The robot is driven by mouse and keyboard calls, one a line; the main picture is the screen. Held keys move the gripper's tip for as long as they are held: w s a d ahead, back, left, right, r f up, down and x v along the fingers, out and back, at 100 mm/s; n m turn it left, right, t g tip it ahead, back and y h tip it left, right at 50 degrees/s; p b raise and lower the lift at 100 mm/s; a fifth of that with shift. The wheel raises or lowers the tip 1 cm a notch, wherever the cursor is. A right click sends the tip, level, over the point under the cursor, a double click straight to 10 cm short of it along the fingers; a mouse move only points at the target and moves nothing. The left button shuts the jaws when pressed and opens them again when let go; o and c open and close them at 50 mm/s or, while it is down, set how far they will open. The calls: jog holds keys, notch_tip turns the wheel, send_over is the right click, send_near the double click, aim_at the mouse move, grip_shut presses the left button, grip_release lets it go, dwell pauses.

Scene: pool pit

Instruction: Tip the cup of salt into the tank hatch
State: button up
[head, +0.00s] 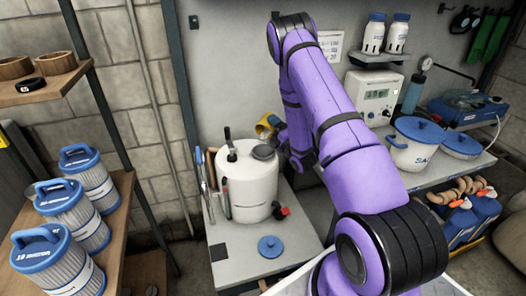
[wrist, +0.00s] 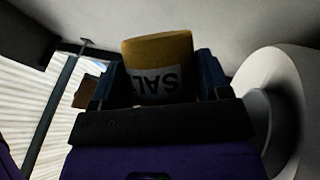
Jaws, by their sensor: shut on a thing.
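My gripper (wrist: 160,80) is shut on a yellow cup (wrist: 157,48) with a white SALT label, which appears upside down in the wrist view. One blue finger shows on each side of the cup. In the head view the cup (head: 266,126) is small, behind and above the white tank (head: 247,192), and looks tilted; its contents cannot be made out. A dark grey round piece (head: 263,152) is on the tank's top, just below the cup; I cannot tell if it is the open hatch or a cover. The tank's side also shows in the wrist view (wrist: 290,95).
A blue lid (head: 270,246) lies on the bench (head: 238,265) before the tank. A dark handle (head: 229,140) stands up from the tank's top left. Filter cartridges (head: 78,215) stand on the left shelf. A white bucket (head: 412,150) stands on the right shelf.

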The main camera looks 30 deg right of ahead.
jog(key=shift+s+a+r+n+t+y, duration=0.15)
jog(key=shift+n+t+y, duration=0.15)
jog(key=shift+n+y, duration=0.3)
dwell(0.8)
